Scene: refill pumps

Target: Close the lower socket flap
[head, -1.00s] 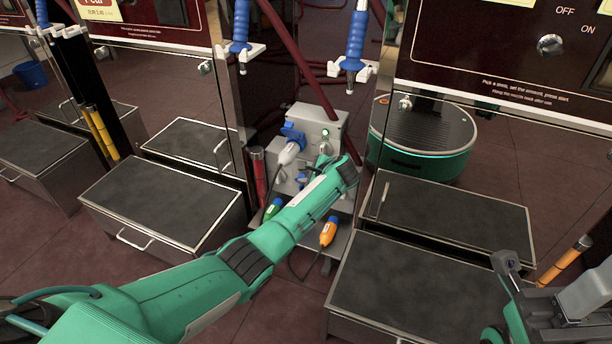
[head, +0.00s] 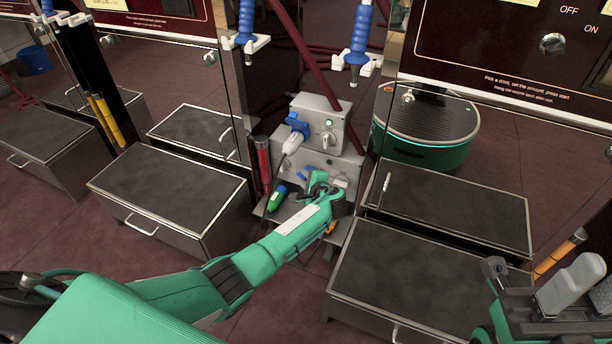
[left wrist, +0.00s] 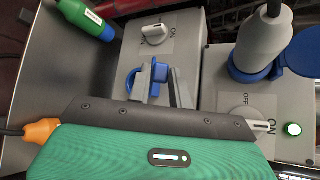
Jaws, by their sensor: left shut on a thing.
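The lower socket box (head: 340,172) stands on the floor unit in the middle, below the upper box (head: 320,115). My left gripper (head: 318,182) is at the front of the lower box and hides much of it. In the left wrist view, the blue lower socket flap (left wrist: 157,72) is at my left gripper's fingertips (left wrist: 162,84), which are shut on it. How far the flap stands from its socket is hard to tell. My right gripper (head: 525,278) is partly in view at the bottom right; its fingertips do not show clearly.
A white plug (head: 292,143) sits in the upper socket, its blue flap (left wrist: 300,52) raised. A green plug (head: 277,198) and a mostly hidden orange plug (left wrist: 42,130) are nearby. Dark-topped metal boxes (head: 170,190) flank the sockets. A red post (head: 263,160) stands close on the left.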

